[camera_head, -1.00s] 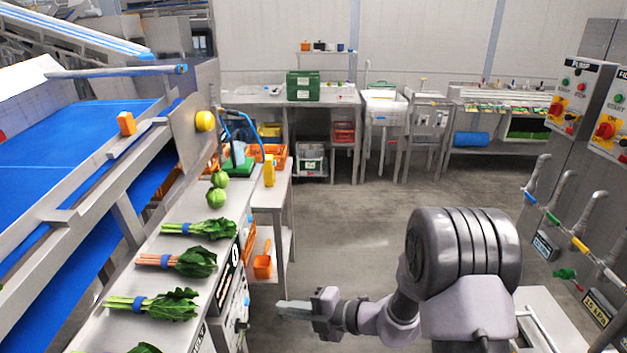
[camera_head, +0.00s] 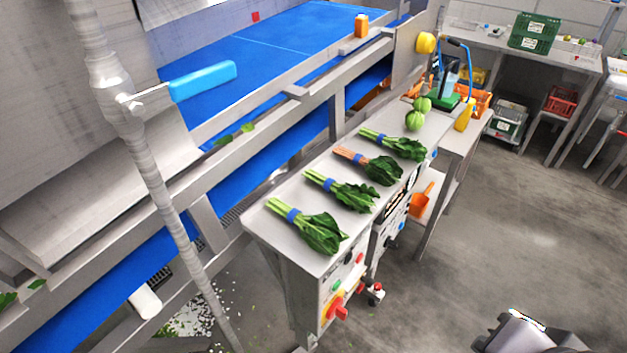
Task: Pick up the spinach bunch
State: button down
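Several leafy green bunches with blue bands lie in a row on a narrow steel counter (camera_head: 275,228). The nearest bunch (camera_head: 318,234) has pale green stems and broad dark leaves. Behind it lies a similar bunch (camera_head: 350,195), then one with pinkish-orange stems (camera_head: 382,170), then another green-stemmed bunch (camera_head: 405,148). I cannot tell for sure which one is the spinach bunch. A grey part of my arm shows at the bottom right edge, well apart from the bunches. My gripper's fingers cannot be made out there.
Round green vegetables (camera_head: 414,121) sit at the counter's far end, near a yellow bottle (camera_head: 465,114). A blue conveyor (camera_head: 280,45) runs behind the counter. A pale vertical pipe (camera_head: 150,165) stands at left. An orange scoop (camera_head: 420,199) is below the counter. Open floor lies to the right.

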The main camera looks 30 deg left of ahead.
aim_at(321, 233)
jog(key=j+u, duration=0.1)
jog(key=u, duration=0.25)
jog(key=j+u, duration=0.15)
jog(key=u, duration=0.25)
jog(key=j+u, duration=0.15)
jog(key=u, duration=0.2)
jog(key=k+j, duration=0.05)
